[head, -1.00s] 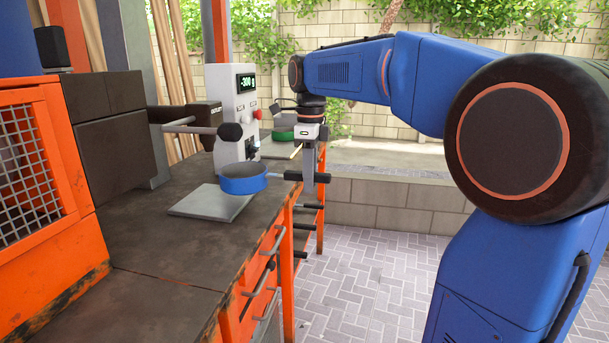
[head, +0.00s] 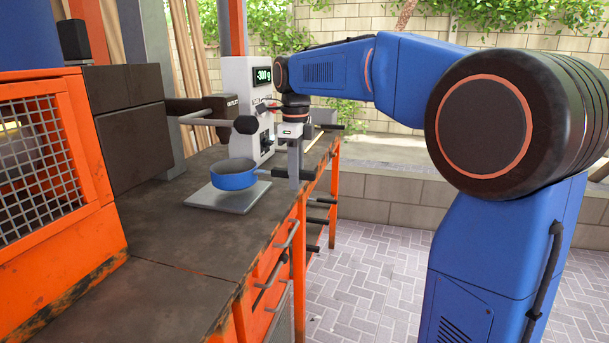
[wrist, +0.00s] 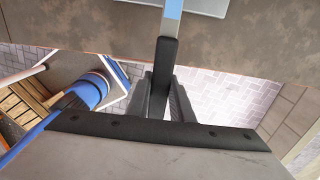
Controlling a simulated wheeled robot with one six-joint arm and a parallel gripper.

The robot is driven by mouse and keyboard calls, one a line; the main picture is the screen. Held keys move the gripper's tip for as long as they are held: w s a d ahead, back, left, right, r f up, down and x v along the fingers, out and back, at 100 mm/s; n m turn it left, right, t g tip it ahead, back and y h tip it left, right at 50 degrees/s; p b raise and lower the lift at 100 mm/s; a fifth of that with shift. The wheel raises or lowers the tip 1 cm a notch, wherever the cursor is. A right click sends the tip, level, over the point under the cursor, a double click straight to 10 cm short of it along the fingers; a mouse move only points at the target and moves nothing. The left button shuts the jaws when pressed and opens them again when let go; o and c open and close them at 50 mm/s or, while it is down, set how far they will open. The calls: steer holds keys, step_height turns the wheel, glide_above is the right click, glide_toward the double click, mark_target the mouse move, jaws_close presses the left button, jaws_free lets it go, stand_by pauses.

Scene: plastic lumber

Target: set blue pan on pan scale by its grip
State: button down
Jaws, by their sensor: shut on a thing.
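The blue pan (head: 234,179) is round and upright, over the flat grey plate of the pan scale (head: 222,201) on the bench. Its underside is at or just above the plate; I cannot tell whether it touches. The scale's display (head: 263,76) reads -300 g. My gripper (head: 294,175) points down at the right of the pan, by the bench's front edge, shut on the pan's dark grip. In the wrist view the black grip (wrist: 164,70) runs between my two fingers (wrist: 162,100), and the pan's body is out of frame.
A dark lever with a round knob (head: 246,125) stands out behind the pan. An orange mesh-fronted machine (head: 45,150) stands at the left. Drawer handles (head: 290,233) jut from the bench front. The near bench top (head: 175,285) is clear.

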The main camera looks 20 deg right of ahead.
steer(key=shift+w+a+f, duration=0.2)
steer(key=shift+w+a, duration=0.45)
steer(key=shift+a, duration=0.25)
steer(key=shift+f, duration=1.2)
steer(key=c, duration=1.5)
jaws_free()
